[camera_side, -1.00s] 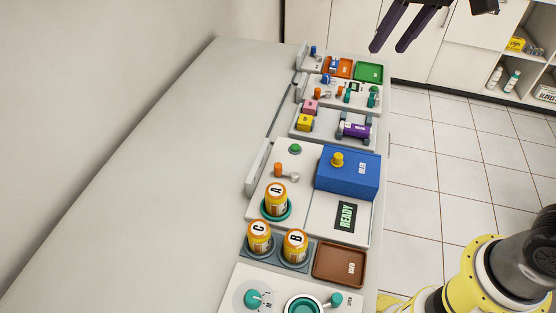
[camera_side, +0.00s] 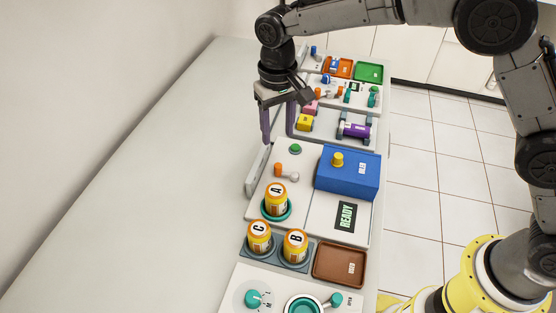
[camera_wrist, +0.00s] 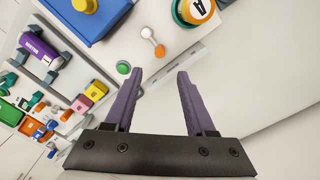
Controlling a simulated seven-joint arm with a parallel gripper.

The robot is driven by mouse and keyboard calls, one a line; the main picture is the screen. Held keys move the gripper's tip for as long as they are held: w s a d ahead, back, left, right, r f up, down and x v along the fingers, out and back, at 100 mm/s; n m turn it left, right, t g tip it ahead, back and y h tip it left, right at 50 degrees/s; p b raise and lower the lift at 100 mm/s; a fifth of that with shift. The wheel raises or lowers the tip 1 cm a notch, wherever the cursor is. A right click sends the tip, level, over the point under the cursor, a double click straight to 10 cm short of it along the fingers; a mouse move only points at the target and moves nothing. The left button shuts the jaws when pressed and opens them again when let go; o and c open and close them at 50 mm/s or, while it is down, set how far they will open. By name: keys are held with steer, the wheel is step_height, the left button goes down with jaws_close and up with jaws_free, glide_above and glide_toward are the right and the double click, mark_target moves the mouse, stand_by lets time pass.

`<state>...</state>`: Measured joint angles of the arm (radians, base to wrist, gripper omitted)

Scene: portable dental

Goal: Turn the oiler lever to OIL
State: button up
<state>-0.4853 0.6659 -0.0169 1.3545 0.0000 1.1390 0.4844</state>
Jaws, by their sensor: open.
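A small lever (camera_side: 286,173) with an orange knob and a pale grey end lies on the white panel (camera_side: 322,215) of the station with the blue box. I take it for the oiler lever; no OIL mark is readable. The lever also shows in the wrist view (camera_wrist: 153,41), beyond my fingertips. My gripper (camera_side: 278,137) is open and empty, pointing down, with its two purple fingers above the far-left part of this station. The fingers (camera_wrist: 160,73) are apart from the lever, with the green button (camera_wrist: 123,67) just left of them in the wrist view.
A blue box (camera_side: 348,175) with a yellow knob stands right of the lever. Orange bottle A (camera_side: 275,200) stands close on the near side, with bottles C (camera_side: 259,238) and B (camera_side: 295,246) nearer. A READY display (camera_side: 345,217) is lit. The bench at left is clear.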

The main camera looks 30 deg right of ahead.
mark_target(278, 165)
step_height(278, 165, down, 11)
steer(key=shift+r, duration=0.2)
steer(key=shift+c, duration=0.2)
jaws_close()
